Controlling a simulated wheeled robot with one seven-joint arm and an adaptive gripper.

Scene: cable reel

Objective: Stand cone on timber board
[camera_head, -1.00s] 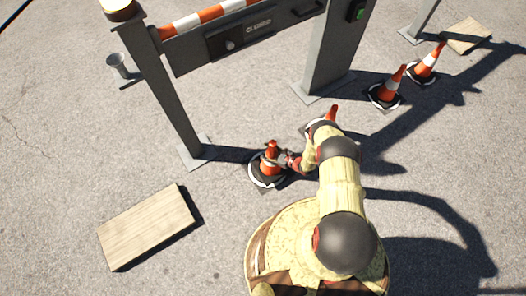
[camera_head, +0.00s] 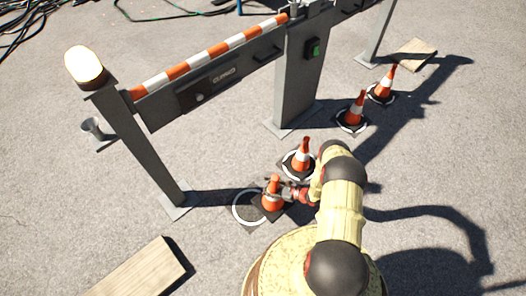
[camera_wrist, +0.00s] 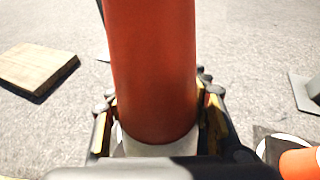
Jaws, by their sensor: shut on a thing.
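My gripper (camera_head: 284,192) is shut on an orange-and-white traffic cone (camera_head: 271,196) with a dark base. In the wrist view the cone's orange body (camera_wrist: 152,70) stands between the two fingers (camera_wrist: 155,125), and its base is hidden. The held cone looks roughly upright and sits over the right edge of a white ring on the ground (camera_head: 238,208). A timber board (camera_head: 145,272) lies flat at the lower left, partly cut off by the frame. A timber board also shows at the left of the wrist view (camera_wrist: 38,68).
Another cone (camera_head: 303,156) stands just behind the held one. Two more cones (camera_head: 354,110) (camera_head: 383,84) stand farther right, with a second board (camera_head: 416,54) beyond. A barrier post (camera_head: 140,145) stands at the left. Pavement between ring and near board is clear.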

